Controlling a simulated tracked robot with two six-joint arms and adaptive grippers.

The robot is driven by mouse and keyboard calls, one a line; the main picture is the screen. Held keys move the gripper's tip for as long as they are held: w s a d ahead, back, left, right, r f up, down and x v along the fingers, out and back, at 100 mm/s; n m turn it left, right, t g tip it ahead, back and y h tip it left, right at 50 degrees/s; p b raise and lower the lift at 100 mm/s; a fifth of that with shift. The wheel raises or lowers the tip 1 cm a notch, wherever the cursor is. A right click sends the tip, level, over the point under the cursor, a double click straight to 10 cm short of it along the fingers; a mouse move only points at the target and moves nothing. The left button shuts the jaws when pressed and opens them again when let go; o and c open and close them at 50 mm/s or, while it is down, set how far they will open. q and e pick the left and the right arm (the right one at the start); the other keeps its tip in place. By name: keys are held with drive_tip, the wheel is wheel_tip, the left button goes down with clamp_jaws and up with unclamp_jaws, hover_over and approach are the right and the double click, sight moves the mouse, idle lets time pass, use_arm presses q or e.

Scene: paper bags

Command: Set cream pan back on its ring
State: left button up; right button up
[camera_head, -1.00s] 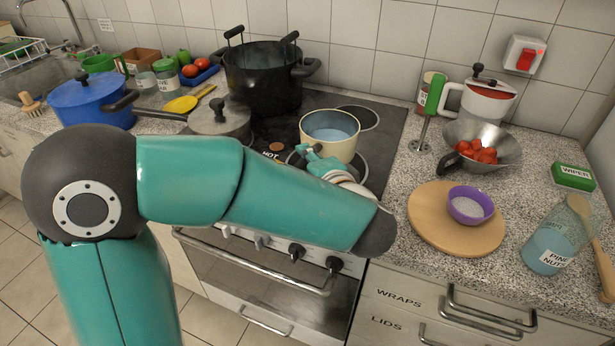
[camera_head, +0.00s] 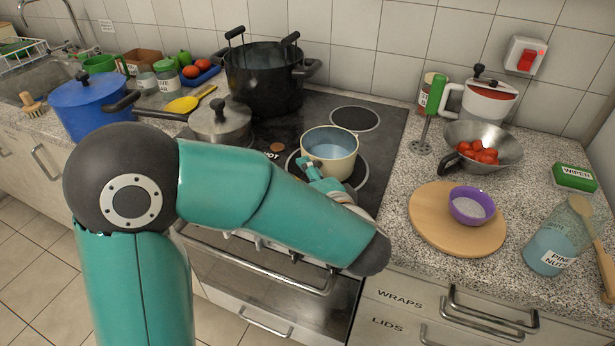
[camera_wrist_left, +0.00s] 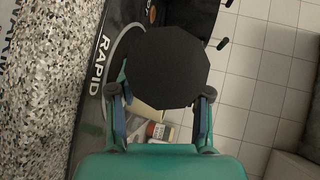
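The cream pan (camera_head: 330,155), upright and pale blue inside, is over the front right ring (camera_head: 363,170) of the black hob. Arcs of the ring show on both sides of the pan. I cannot tell whether its base touches the glass. My left gripper (camera_head: 322,178) is at the pan's near side, where its hand hides the handle. In the left wrist view, the fingers stand on both sides of a dark, rounded shape (camera_wrist_left: 165,65) that blocks most of the view between them. The gripper appears shut on the pan. My right gripper is not in view.
A black pot (camera_head: 263,85) and a grey lidded pan (camera_head: 220,122) stand left of the cream pan. The back right ring (camera_head: 355,118) is empty. Right, the counter holds a colander (camera_head: 500,140) of tomatoes and a round board (camera_head: 430,220) with a purple bowl (camera_head: 472,205).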

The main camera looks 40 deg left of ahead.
use_arm(q)
drive_tip(key=shift+r, duration=0.1)
drive_tip(key=v, duration=1.2)
drive_tip(key=shift+b, duration=0.45)
